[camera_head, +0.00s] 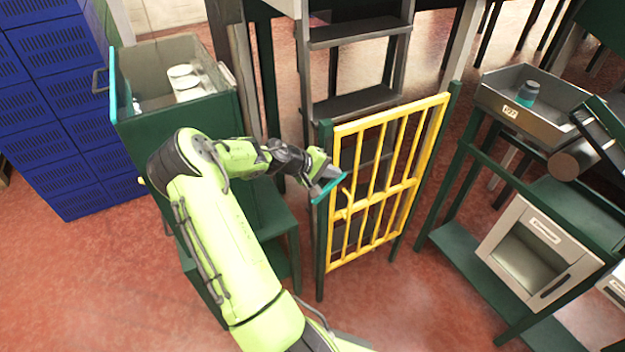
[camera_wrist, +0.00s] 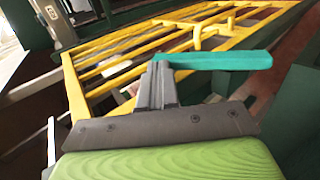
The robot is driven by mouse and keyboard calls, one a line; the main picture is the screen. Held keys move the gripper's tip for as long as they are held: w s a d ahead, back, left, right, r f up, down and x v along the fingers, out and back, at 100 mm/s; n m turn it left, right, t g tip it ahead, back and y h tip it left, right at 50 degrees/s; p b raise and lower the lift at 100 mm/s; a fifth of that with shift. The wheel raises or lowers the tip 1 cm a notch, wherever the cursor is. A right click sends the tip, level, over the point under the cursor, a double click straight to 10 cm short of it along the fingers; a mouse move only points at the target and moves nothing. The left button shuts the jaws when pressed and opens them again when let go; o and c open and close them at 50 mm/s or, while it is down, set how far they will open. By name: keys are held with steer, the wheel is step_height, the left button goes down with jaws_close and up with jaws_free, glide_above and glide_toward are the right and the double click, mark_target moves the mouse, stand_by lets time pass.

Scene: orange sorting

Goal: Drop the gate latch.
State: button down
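The yellow barred gate (camera_head: 388,187) stands upright between green posts in the head view. It also fills the upper part of the wrist view (camera_wrist: 130,50). The teal latch bar (camera_head: 330,187) is at the gate's left post, tilted up toward the right. In the wrist view the latch bar (camera_wrist: 215,60) reaches right from my fingertips. A yellow hook (camera_wrist: 198,34) on the gate shows just beyond the bar, apart from it. My gripper (camera_head: 328,177) is at the latch, its dark fingers (camera_wrist: 157,75) close together at the bar's left end. The fingers' inner faces are hidden.
A green bin (camera_head: 180,122) with white items stands left of the gate, beside blue lockers (camera_head: 65,90). A green table with a grey tray (camera_head: 520,110) and a white box (camera_head: 535,255) is at right. The red floor before the gate is clear.

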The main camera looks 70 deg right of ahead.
steer(key=shift+b+x, duration=0.4)
steer(key=shift+x, duration=0.55)
steer(key=shift+s+d+r, duration=0.1)
steer(key=shift+s+d, duration=0.1)
steer(key=w+a+r+p, duration=0.1)
steer(key=r, duration=0.3)
steer(key=w+a+r+p, duration=0.1)
steer(key=r, duration=0.3)
steer(key=w+a+r+p, duration=0.1)
steer(key=a+r, duration=0.1)
steer(key=r, duration=0.3)
steer(key=shift+w+p, duration=0.2)
steer(key=shift+p, duration=0.2)
steer(key=shift+d, duration=0.1)
